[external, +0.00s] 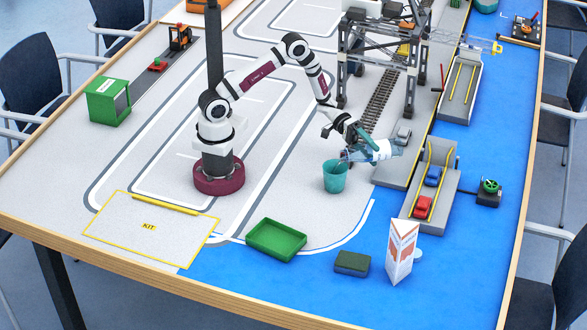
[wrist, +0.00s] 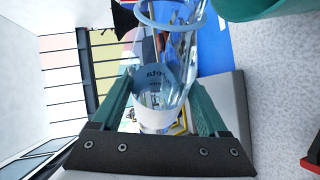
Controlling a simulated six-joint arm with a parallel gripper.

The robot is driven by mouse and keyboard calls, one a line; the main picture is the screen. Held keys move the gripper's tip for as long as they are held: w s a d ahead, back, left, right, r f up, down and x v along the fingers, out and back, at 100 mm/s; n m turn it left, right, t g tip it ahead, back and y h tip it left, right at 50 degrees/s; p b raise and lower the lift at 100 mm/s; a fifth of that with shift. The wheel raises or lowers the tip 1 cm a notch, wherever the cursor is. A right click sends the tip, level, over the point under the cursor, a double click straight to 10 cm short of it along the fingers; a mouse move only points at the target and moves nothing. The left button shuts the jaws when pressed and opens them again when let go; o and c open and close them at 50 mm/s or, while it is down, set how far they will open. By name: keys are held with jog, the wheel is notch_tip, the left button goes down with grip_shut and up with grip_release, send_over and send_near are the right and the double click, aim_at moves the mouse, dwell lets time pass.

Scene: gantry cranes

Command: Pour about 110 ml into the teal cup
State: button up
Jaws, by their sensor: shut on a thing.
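The teal cup (external: 335,180) stands upright on the grey tabletop, right of my base. My gripper (external: 362,140) is above and to the right of it, shut on a clear bottle (external: 381,151) with a pale blue part. The bottle lies nearly on its side, with its narrow end toward the cup's rim. In the wrist view, the clear bottle (wrist: 165,85) sits between the two teal fingers of my gripper (wrist: 160,105), and part of the teal cup (wrist: 262,8) shows at top right. I cannot tell the liquid level in the cup or whether liquid is flowing.
A grey loading bay (external: 440,186) with small cars lies right of the cup. The gantry crane (external: 343,70) stands behind. A green tray (external: 276,240), a dark green block (external: 351,263) and a white-and-orange carton (external: 401,252) stand toward the front.

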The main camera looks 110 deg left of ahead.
jog(key=shift+r, duration=0.15)
dwell(0.6)
jog(key=f+n+g, duration=0.1)
jog(key=w+f+n+g, duration=0.1)
jog(key=shift+a+f+n, duration=0.1)
jog(key=shift+a+n, duration=0.2)
jog(key=shift+a, duration=0.1)
jog(key=shift+r+n, duration=0.3)
jog(key=shift+r, duration=0.05)
dwell(1.2)
jog(key=shift+s+d+r+n+g+h, duration=0.15)
jog(key=shift+r+n+g+h, duration=0.2)
jog(key=shift+r+g, duration=0.2)
jog(key=r+n+g, duration=0.1)
jog(key=s+d+n+g+h, duration=0.1)
jog(key=shift+s+r+n, duration=0.15)
jog(key=shift+r+n, duration=0.2)
jog(key=shift+w+a+r+n+g+h, duration=0.1)
jog(key=shift+r+n+g+h, duration=0.1)
jog(key=shift+n+g+h, duration=0.3)
jog(key=shift+w+r+n+g+h, duration=0.15)
jog(key=shift+n+g+h, duration=0.1)
jog(key=shift+n+g, duration=0.35)
jog(key=n+g+h, duration=0.1)
jog(key=n, duration=0.1)
jog(key=shift+n, duration=0.4)
dwell(1.2)
